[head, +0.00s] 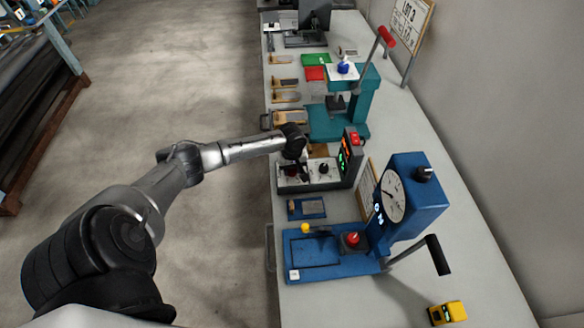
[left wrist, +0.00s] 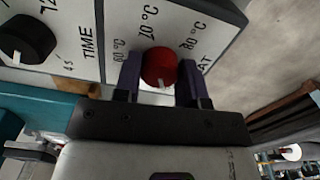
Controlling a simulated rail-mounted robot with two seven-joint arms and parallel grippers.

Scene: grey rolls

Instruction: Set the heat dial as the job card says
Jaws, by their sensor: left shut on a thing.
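The heat dial (left wrist: 159,68) is a red knob on a white panel (left wrist: 175,18) in the left wrist view. Labels for 60, what looks like 70, and 80 °C stand around it. A short white mark shows low on the knob; I cannot tell which label it is set to. My left gripper (left wrist: 160,85) is shut on this knob, a dark finger on each side. In the head view my left gripper (head: 294,158) is over the left part of the control box and largely hides the dial.
The black time dial (head: 323,169) sits beside the heat dial. A box with a lit display (head: 344,158) stands right of it. A teal press (head: 350,105) is behind, a blue press with gauge (head: 408,200) in front. A yellow device (head: 447,313) lies near the front edge.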

